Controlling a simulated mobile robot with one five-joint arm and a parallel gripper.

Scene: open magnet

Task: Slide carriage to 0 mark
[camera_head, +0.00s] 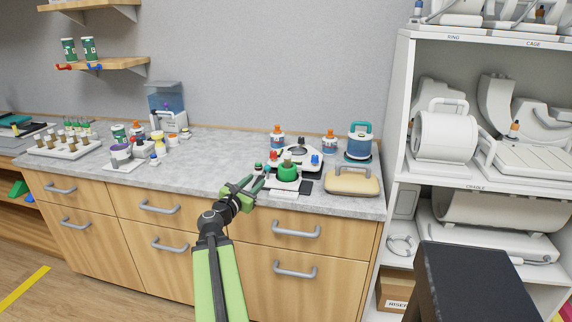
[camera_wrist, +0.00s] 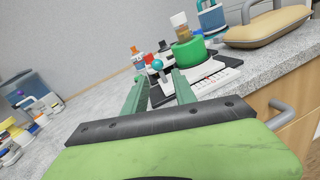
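My gripper (camera_head: 255,182) reaches over the front edge of the counter, just left of a small white apparatus. In the wrist view its two green fingers (camera_wrist: 158,84) are apart with nothing clearly held between them. A teal ball knob on a thin stem (camera_wrist: 158,64) shows ahead, between the fingertips in the picture; I cannot tell that they touch it. A white strip with fine marks (camera_wrist: 217,82) lies in front of the holder. The carriage and its 0 mark are not clearly readable.
Orange-capped bottles (camera_head: 277,137) stand behind. A vial rack (camera_head: 66,145) and small bottles are at the left. The counter (camera_head: 212,165) left of my gripper is clear.

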